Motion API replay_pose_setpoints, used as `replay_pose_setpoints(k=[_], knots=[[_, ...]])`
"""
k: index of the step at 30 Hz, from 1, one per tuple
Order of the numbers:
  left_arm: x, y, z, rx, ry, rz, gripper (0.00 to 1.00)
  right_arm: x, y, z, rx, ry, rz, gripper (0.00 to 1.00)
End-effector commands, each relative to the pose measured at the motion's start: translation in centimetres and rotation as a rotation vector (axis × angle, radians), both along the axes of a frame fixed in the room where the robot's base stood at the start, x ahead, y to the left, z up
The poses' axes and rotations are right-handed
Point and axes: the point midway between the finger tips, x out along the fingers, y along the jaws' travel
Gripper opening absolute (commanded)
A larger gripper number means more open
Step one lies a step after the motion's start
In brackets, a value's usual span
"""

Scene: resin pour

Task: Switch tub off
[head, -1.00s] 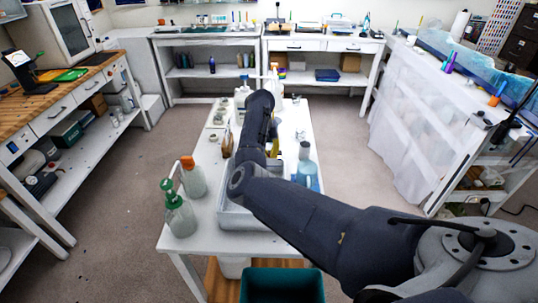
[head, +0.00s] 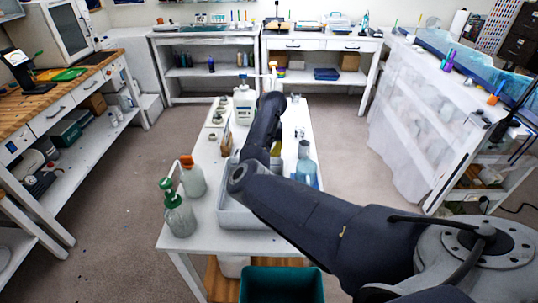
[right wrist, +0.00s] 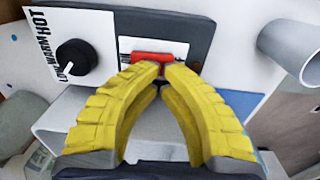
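A red rocker switch (right wrist: 153,57) sits on a dark grey panel (right wrist: 112,20) in the right wrist view. Beside it, a black dial (right wrist: 76,57) is marked low, warm and hot. My right gripper (right wrist: 160,68) has its yellow fingertips together right in front of the red switch, overlapping its lower edge. I cannot tell whether they touch it. The switch's lettering is partly covered by a finger. In the head view a grey, tub-like basin (head: 229,216) stands on the white table, partly behind my right arm, which hides its inside and my right gripper. My left gripper is not in view.
Two green-topped and orange-topped bottles (head: 180,216) stand left of the basin. A white jug (head: 244,104) stands farther back, and a bluish bottle (head: 306,165) stands right of the arm. A teal bin (head: 282,285) is at the table's front.

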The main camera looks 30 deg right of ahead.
Motion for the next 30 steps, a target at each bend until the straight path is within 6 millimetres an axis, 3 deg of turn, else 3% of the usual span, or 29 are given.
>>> replay_pose_setpoints(k=[9, 21, 26, 30], knots=[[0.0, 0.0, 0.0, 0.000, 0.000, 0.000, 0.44, 0.6, 1.2, 0.2, 0.005, 0.002, 0.004, 0.00], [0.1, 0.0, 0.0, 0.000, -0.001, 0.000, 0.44, 0.7, 1.2, 0.5, 0.002, 0.000, 0.003, 0.00], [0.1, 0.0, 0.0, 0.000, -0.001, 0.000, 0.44, 1.1, 1.8, 1.9, 0.003, -0.003, 0.011, 0.00], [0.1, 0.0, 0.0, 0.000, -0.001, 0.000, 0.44, 1.6, 2.6, 4.2, 0.004, -0.004, 0.027, 0.00]])
